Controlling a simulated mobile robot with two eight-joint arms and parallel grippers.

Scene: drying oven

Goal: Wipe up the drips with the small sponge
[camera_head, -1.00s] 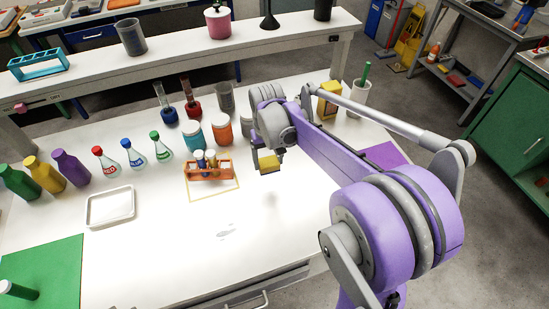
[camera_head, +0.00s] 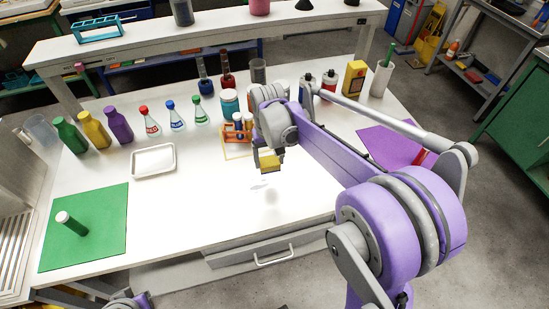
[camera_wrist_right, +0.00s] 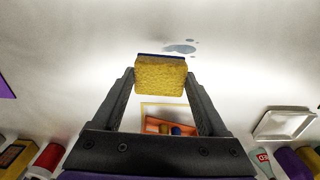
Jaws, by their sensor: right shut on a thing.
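My right gripper (camera_head: 268,158) is shut on the small sponge (camera_head: 270,167), a yellow block with a dark blue layer. In the right wrist view the sponge (camera_wrist_right: 160,76) sits between the two fingertips. It is held above the white table, with a soft shadow below it. The drips (camera_wrist_right: 181,47) are a grey-blue puddle with a few small spots, just beyond the sponge in the wrist view. In the head view the drips (camera_head: 260,185) show faintly on the table just below and left of the sponge.
An orange rack (camera_head: 237,137) with tubes stands behind the sponge inside a yellow outline. Several bottles and flasks line the back. The front middle of the table is clear.

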